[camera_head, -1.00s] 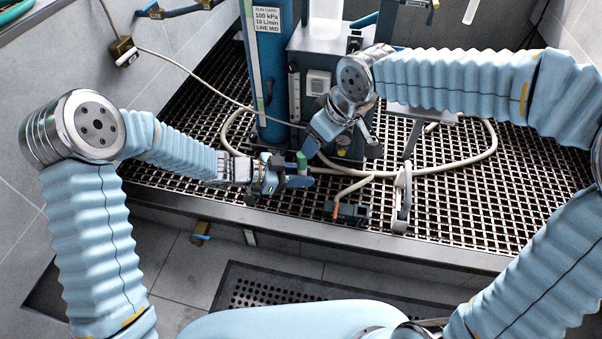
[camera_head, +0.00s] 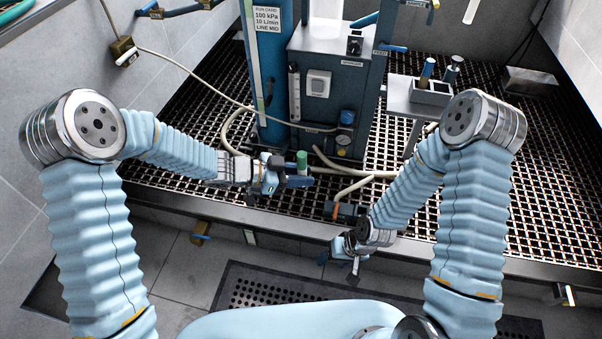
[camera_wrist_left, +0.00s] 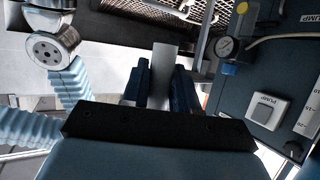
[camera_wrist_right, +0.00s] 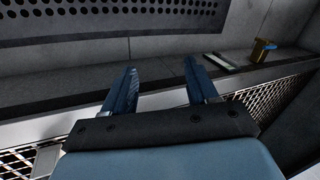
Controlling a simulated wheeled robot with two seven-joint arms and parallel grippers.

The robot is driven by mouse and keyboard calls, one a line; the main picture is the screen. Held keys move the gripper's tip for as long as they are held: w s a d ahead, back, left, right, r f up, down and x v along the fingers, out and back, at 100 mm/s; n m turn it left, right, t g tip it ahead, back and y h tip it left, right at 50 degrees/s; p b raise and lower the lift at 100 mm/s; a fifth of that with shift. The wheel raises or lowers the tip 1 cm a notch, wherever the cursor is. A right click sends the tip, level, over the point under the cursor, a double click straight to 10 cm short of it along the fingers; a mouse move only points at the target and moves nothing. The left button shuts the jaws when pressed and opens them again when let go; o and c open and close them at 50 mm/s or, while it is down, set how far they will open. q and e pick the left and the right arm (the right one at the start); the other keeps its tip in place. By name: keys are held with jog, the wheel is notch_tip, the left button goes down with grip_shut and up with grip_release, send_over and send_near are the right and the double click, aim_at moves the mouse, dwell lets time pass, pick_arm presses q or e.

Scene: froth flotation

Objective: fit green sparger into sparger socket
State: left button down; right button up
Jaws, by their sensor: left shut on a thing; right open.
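The green sparger (camera_head: 302,158) stands about upright at my left gripper (camera_head: 287,181), low in front of the blue column. My left gripper is shut on it; in the left wrist view a plain grey shaft (camera_wrist_left: 161,75) sits between the fingers. The green end does not show there. My right gripper (camera_head: 339,262) is open and empty by the front edge of the grating; its spread fingers (camera_wrist_right: 160,88) show nothing between them in the right wrist view. I cannot make out the sparger socket with certainty.
The blue column (camera_head: 268,90) and the pump cabinet (camera_head: 335,95) stand behind the left gripper. A pale hose (camera_head: 350,173) lies on the grating (camera_head: 480,200). A grey stand (camera_head: 398,100) at right holds a block (camera_head: 432,92) with upright pieces.

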pick_arm(q)
jog(key=shift+w+a+r+n+t, duration=0.35)
jog(key=shift+n+t, duration=0.25)
jog(key=w+a+f+n+t+y, duration=0.1)
jog(key=a+n+t+y, duration=0.4)
jog(key=a, duration=0.7)
jog(key=w+a+f+n+t+y, duration=0.1)
jog(key=w+a+n+t+y, duration=0.1)
jog(key=a+n+t+y, duration=0.3)
jog(key=a+n+y, duration=0.3)
jog(key=a+n, duration=0.2)
jog(key=a, duration=0.2)
jog(key=shift+f, duration=0.2)
pick_arm(e)
jog(key=s, duration=0.2)
jog(key=s+m, duration=0.1)
jog(key=shift+s+a+f, duration=0.3)
jog(key=shift+s+a, duration=0.05)
jog(key=shift+s, duration=0.05)
